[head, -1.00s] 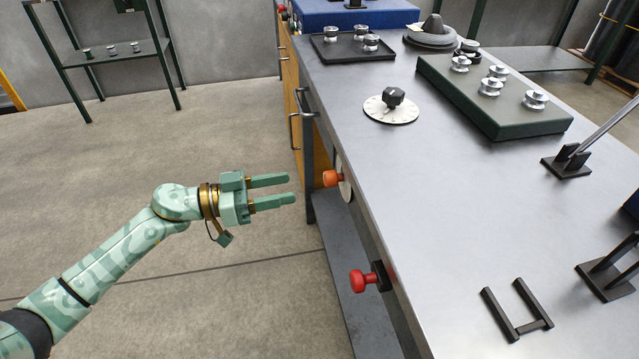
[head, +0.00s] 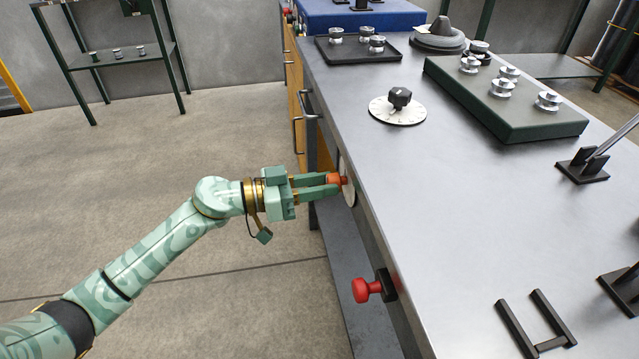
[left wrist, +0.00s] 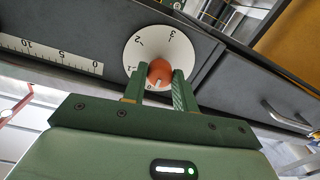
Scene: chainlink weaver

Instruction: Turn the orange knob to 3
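The orange knob (head: 336,179) sits on a white dial (head: 348,187) on the table's front side. In the left wrist view the dial (left wrist: 137,48) shows the marks 0, 1, 2 and 3. The knob (left wrist: 160,72) has a pale mark on its lower part, towards the 0. My left gripper (head: 332,184) has its two fingers on either side of the knob, close against it. The fingers also flank it in the left wrist view (left wrist: 160,76) and hide its sides. My right gripper is not in view.
A red knob (head: 366,290) sticks out of the same side, nearer. A black knob on a white dial (head: 398,110) stands on the tabletop. A ruler strip (left wrist: 48,55) runs along the panel. Drawer handles (head: 299,134) jut out beyond the dial. The floor at left is clear.

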